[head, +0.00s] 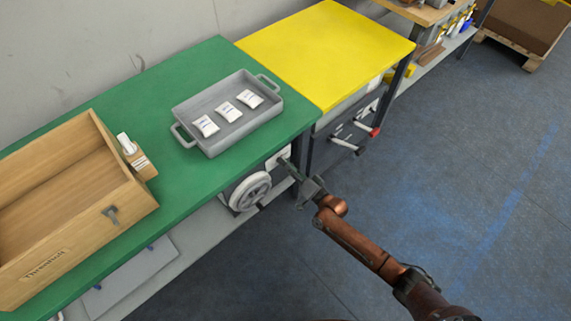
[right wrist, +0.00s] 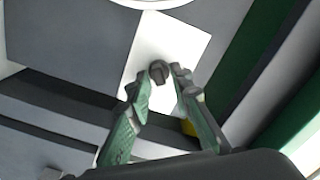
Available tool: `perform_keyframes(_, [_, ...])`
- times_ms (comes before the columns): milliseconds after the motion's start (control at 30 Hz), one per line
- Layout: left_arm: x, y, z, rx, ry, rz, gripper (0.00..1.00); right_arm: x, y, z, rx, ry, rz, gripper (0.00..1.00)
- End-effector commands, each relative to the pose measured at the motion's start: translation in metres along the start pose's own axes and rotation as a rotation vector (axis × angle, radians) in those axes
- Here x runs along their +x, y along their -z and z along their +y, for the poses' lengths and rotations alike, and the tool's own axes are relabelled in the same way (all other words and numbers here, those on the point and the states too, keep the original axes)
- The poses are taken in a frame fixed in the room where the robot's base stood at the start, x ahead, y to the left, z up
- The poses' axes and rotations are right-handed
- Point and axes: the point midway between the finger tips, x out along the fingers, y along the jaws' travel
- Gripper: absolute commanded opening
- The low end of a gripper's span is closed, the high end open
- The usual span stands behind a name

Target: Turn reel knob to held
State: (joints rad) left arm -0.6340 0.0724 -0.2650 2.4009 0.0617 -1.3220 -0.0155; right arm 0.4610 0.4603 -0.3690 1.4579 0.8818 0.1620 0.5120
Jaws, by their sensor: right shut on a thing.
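A small dark knob (right wrist: 158,71) sits on a white plate (right wrist: 152,40) in the right wrist view. My right gripper (right wrist: 160,80) has its two green fingers on either side of the knob and is shut on it. In the head view, my right gripper (head: 287,164) reaches to the front of the green bench, beside a grey reel (head: 250,191) mounted under the bench top. The knob is hidden behind the gripper there, and its exact setting is not readable. My left gripper is not in view.
A grey tray (head: 181,107) with three white packets stands on the green bench (head: 190,65). A yellow-topped bench (head: 330,50) adjoins. The floor at right is clear.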

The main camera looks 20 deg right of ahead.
Motion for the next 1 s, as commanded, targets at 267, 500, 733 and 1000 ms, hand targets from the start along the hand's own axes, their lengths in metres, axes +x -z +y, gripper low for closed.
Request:
perform_keyframes(267, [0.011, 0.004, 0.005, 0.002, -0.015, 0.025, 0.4, -0.001, -0.001, 0.004, 0.258, -0.004, -0.002, 0.0])
perform_keyframes(500, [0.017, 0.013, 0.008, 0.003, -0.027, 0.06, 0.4, -0.001, -0.001, 0.005, 0.452, -0.004, 0.0, 0.0])
perform_keyframes(733, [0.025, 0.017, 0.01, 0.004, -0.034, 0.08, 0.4, -0.001, -0.002, 0.005, 0.579, -0.004, -0.001, 0.0])
perform_keyframes(1000, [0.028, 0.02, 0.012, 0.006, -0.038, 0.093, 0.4, -0.001, -0.002, 0.005, 0.65, -0.004, 0.0, 0.0])
